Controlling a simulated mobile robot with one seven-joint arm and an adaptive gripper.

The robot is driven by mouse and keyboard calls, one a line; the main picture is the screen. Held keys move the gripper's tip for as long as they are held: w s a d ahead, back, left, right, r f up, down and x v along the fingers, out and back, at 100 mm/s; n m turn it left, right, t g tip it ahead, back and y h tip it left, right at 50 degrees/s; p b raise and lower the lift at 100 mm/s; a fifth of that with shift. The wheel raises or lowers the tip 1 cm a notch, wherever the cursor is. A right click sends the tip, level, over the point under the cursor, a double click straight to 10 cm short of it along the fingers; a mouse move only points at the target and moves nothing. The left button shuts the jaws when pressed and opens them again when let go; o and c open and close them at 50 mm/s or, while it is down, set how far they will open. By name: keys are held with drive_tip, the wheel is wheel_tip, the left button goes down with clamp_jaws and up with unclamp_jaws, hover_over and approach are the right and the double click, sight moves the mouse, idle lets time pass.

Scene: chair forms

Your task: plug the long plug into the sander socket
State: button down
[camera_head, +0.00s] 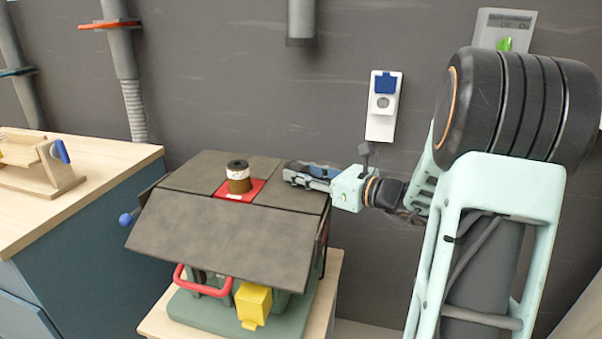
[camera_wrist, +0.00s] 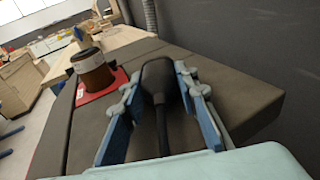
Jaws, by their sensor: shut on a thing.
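My gripper (camera_head: 300,172) is over the right part of the sander's dark grey top (camera_head: 200,240). In the wrist view my gripper (camera_wrist: 158,88) is shut on a black long plug (camera_wrist: 158,74), with its cable running back toward the wrist. The plug is mostly hidden by my fingers in the head view. A white socket (camera_head: 382,116) with a blue flap (camera_head: 386,82) is on the grey wall, behind and to the right of my gripper, and apart from it. I cannot tell whether it is the sander socket.
A brown jar (camera_head: 238,180) with a black lid stands on a red plate (camera_head: 255,188) left of my gripper. A red handle (camera_head: 200,285) and a yellow box (camera_head: 253,303) are at the machine's front. A wooden bench (camera_head: 90,180) stands left. Grey pipes (camera_head: 125,70) line the wall.

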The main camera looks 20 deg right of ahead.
sight(311, 173)
drive_tip(key=shift+r, duration=0.1)
idle(0.3)
drive_tip(key=shift+s+d+r+p, duration=0.4)
drive_tip(key=shift+s+r+p, duration=0.2)
drive_tip(key=shift+r+p, duration=0.15)
drive_tip(key=shift+s+d+r+p, duration=0.4)
drive_tip(key=shift+s+r+p, duration=0.15)
drive_tip(key=shift+r+p, duration=0.15)
drive_tip(key=shift+s, duration=0.1)
drive_tip(key=shift+s+d, duration=0.1)
drive_tip(key=shift+d, duration=0.05)
